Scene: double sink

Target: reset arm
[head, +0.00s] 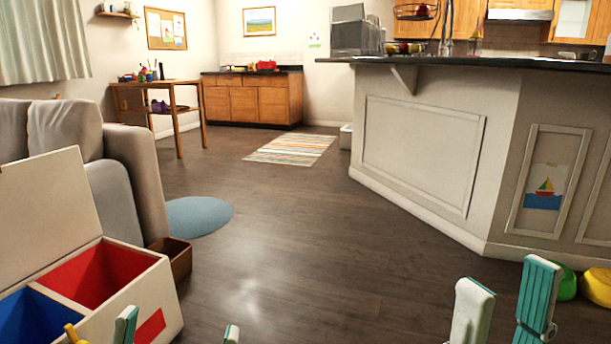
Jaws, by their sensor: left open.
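My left gripper (178,330) is at the bottom left edge, with only the tips of its teal and white fingers showing. The fingers are well apart, so it is open, and nothing shows between them. It appears in front of the white toy box (155,290). My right gripper (504,295) is at the bottom right, its two teal and white fingers upright and apart. No object shows between them, and its lower part is cut off by the frame.
The toy box has red and blue compartments and a raised lid. A grey sofa (140,170) stands behind it. A kitchen island (420,150) fills the right, with green and yellow rounded objects (597,287) at its foot. The wooden floor (300,240) between is clear.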

